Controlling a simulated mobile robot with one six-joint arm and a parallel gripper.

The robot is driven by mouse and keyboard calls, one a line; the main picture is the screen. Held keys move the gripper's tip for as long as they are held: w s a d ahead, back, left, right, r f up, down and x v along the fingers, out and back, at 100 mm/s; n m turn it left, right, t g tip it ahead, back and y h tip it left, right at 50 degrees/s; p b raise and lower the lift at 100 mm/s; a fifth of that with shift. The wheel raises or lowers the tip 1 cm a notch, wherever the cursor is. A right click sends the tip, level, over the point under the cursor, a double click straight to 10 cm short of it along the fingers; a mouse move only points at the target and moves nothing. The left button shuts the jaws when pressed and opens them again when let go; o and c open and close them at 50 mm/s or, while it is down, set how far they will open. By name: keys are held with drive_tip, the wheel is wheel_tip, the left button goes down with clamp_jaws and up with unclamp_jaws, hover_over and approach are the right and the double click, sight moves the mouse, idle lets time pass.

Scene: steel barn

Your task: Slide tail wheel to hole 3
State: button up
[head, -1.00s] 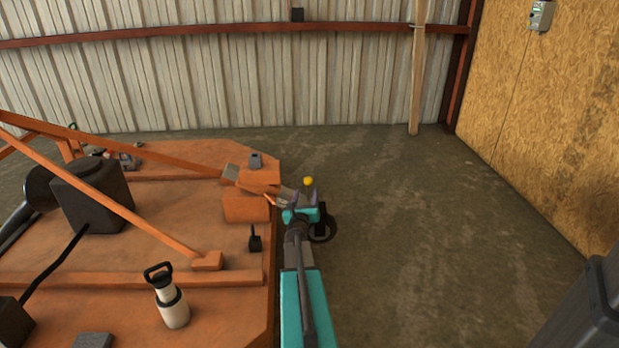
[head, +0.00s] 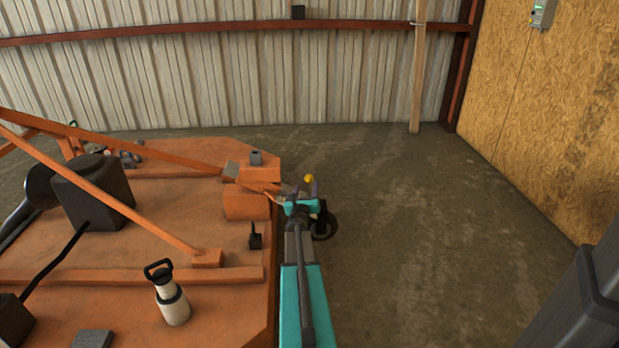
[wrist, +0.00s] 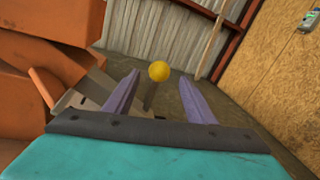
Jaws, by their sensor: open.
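The tail wheel (head: 325,228) is a dark wheel at the machine's rear right corner, partly hidden behind my gripper and arm. A yellow ball knob (head: 309,178) stands just beyond my fingers; in the wrist view the knob (wrist: 158,71) sits on a short dark stem between the two fingers, beyond their tips. My gripper (head: 306,187) is open and empty, its purple fingers (wrist: 160,88) apart either side of the knob's line. A grey metal bar (wrist: 94,88) runs from the orange frame below and left of the knob. I cannot make out any numbered holes.
The orange mower deck (head: 140,255) fills the left, with a sloping orange brace (head: 130,205). A cream-and-black bottle-like object (head: 169,295) stands on the deck, and a small black post (head: 255,238) near its edge. Concrete floor (head: 420,240) is open to the right.

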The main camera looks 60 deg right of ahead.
drive_tip(key=b+x, duration=0.1)
drive_tip(key=x, duration=0.9)
drive_tip(key=shift+d+b, duration=0.25)
drive_tip(key=shift+b, duration=0.15)
drive_tip(key=shift+w, duration=0.1)
drive_tip(key=shift+c, duration=0.4)
drive_tip(key=shift+f, duration=0.1)
clamp_jaws()
